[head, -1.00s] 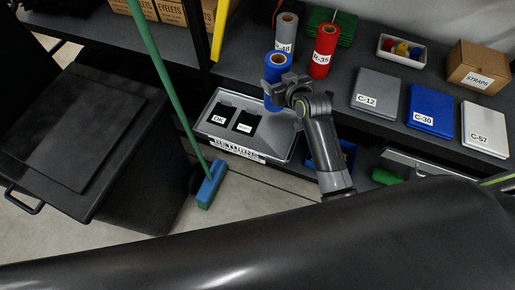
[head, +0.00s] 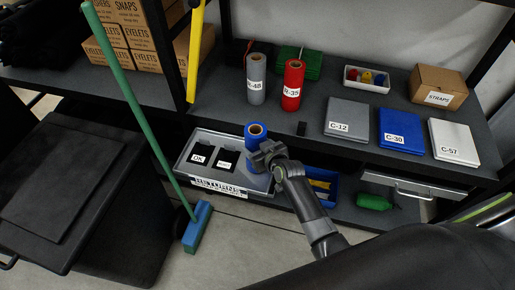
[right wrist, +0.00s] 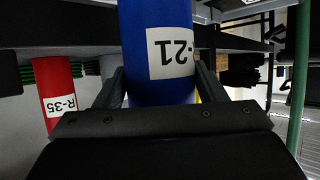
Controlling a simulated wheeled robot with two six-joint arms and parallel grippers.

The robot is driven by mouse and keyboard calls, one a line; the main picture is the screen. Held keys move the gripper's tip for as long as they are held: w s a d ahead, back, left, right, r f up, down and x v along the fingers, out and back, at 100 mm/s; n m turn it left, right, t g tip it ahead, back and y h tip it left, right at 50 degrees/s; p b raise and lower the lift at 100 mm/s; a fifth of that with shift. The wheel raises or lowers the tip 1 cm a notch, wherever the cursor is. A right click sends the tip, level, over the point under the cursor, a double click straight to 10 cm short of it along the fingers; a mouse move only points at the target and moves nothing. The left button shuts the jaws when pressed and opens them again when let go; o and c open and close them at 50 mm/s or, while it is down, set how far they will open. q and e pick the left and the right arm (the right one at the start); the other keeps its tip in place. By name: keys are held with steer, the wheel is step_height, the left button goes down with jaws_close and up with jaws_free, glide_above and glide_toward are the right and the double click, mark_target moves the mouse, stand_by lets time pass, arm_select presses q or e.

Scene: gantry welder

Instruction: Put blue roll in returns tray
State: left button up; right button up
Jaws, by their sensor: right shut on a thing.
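The blue roll (head: 255,131) is upright in my right gripper (head: 262,152), which is shut on it. In the right wrist view the blue roll (right wrist: 158,25) stands between the two fingers of my right gripper (right wrist: 160,88), with an upside-down R-21 label. The grey returns tray (head: 187,170) is on the lower shelf, below and left of the roll. It holds two dark items labelled OK and another word I cannot read surely. In the head view the roll overlaps the tray's right back part; I cannot tell its height above it. My left gripper is not in view.
The grey roll (head: 257,88) and red roll (head: 292,88) stand on the upper shelf, whose front edge (head: 350,150) is close to my gripper. A blue bin (head: 328,190) sits right of the tray. A green broom (head: 130,100) leans left of the tray.

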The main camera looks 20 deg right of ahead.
steer(key=shift+w+f, duration=0.1)
steer(key=shift+f, duration=0.05)
steer(key=shift+f, duration=0.15)
steer(key=o, duration=1.3)
steer(key=shift+f, duration=0.1)
steer(key=shift+r, duration=0.3)
steer(key=v, duration=1.2)
steer(key=shift+f, duration=0.1)
